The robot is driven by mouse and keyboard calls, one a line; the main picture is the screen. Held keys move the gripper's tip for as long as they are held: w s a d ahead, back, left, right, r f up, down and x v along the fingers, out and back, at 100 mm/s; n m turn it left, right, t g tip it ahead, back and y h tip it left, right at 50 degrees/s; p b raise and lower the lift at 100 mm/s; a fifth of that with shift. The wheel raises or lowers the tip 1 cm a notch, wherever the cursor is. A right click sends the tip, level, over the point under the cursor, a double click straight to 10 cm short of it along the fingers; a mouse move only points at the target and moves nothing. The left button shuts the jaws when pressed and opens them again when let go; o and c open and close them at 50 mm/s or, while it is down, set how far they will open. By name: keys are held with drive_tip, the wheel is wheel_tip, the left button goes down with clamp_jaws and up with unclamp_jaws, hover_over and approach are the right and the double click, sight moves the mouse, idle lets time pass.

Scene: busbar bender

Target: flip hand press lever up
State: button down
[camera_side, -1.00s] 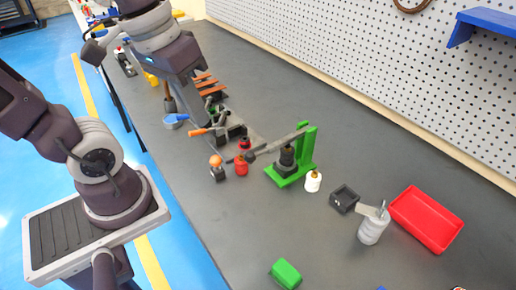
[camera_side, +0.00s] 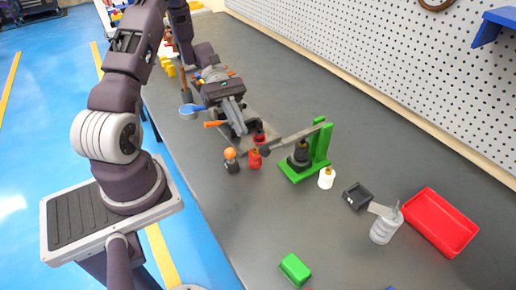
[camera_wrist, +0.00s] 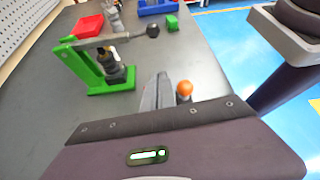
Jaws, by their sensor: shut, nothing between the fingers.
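The green hand press (camera_side: 322,146) stands on the bench in the middle of the side view. Its grey lever (camera_side: 297,137) reaches left from the top of the upright and slopes down slightly to a black knob (camera_side: 265,150). In the wrist view the press (camera_wrist: 88,68) is at upper left, and the lever (camera_wrist: 108,39) runs right to its black knob (camera_wrist: 152,31). My gripper (camera_side: 240,130) is shut and empty, to the left of the knob and apart from it. Its closed fingers (camera_wrist: 157,88) show in the wrist view, pointing toward the bench near the press.
A white bottle (camera_side: 326,178), black box (camera_side: 356,196), grey cylinder (camera_side: 384,228) and red tray (camera_side: 440,222) lie to the right. The front bench is mostly clear around a green block (camera_side: 295,268).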

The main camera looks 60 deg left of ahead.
drive_tip(key=x, duration=0.9)
drive_tip(key=shift+d+f, duration=0.15)
drive_tip(key=shift+d, duration=0.1)
drive_tip(key=r, duration=0.1)
drive_tip(key=d+r, duration=0.1)
drive_tip(key=shift+w+r, duration=0.15)
drive_tip(key=shift+r, duration=0.65)
drive_tip(key=shift+r, duration=0.15)
